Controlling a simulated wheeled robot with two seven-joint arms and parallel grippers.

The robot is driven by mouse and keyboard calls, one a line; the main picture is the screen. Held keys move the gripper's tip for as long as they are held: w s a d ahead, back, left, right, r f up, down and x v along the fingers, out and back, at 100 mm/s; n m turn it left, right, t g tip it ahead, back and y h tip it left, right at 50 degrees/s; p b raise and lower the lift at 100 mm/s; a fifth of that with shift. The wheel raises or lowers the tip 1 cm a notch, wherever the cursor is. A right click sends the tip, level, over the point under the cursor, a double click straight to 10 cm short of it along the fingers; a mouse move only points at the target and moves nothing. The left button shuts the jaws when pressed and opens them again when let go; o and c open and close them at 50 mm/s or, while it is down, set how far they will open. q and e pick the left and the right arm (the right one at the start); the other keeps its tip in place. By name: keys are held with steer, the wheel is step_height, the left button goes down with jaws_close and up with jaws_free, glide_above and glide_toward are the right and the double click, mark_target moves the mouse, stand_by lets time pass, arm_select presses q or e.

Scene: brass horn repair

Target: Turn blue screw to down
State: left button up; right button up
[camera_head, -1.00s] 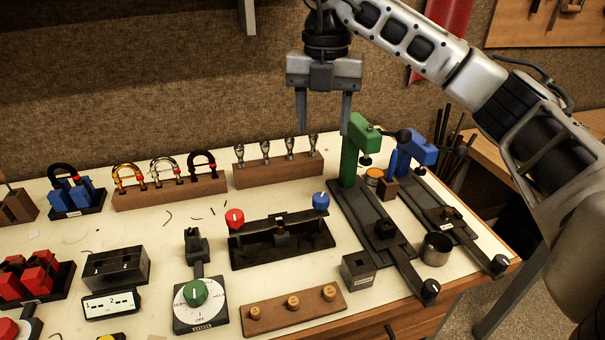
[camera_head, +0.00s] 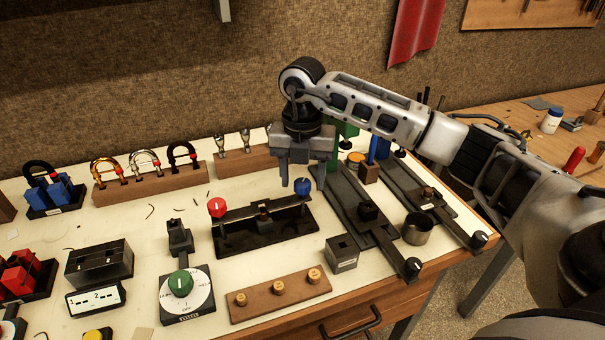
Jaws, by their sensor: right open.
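The blue screw (camera_head: 302,188) is a round blue knob with a small pale mark near its top. It stands at the right end of a black clamp fixture (camera_head: 262,238), upright on the bench. A red knob (camera_head: 217,207) stands at the fixture's left end. My right gripper (camera_head: 302,184) points down with its fingers open. My left gripper is not in view.
A green stand (camera_head: 344,131) and a blue stand (camera_head: 381,146), with long black bases, are close on the right. A metal cup (camera_head: 417,229), a grey block (camera_head: 342,254) and a wooden peg strip (camera_head: 279,297) are nearby. A dial with a green knob (camera_head: 180,283) stands at front left.

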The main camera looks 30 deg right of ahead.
steer(key=shift+f, duration=0.15)
steer(key=c, duration=1)
